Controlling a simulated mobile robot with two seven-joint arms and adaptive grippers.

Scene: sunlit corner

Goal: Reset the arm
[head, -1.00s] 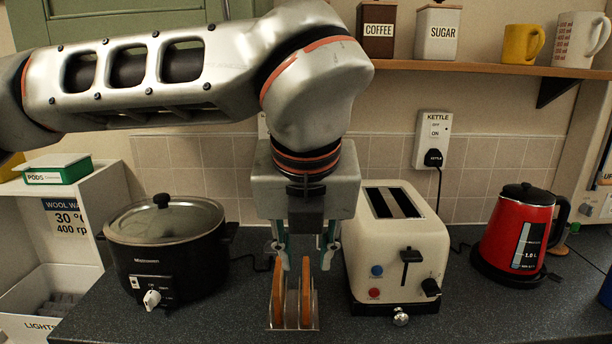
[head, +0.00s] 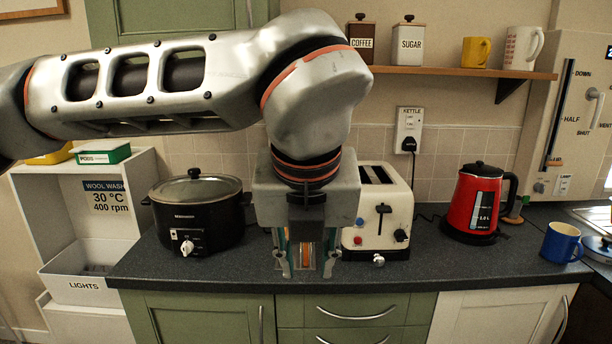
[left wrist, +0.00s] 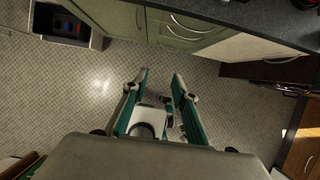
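My left arm reaches in from the left in the head view, with the left gripper (head: 306,270) hanging fingers down before the counter's front edge. The gripper is open and empty. The left wrist view looks down at the floor, with the gap between the fingertips (left wrist: 161,73) clear. My right gripper is not in view.
A rack with orange-brown toast (head: 308,248) stands on the counter (head: 440,268), mostly hidden behind the gripper. Beside it are a black slow cooker (head: 197,220), cream toaster (head: 378,215) and red kettle (head: 475,205). A blue mug (head: 562,243) stands right. Patterned floor (left wrist: 95,85) is open below.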

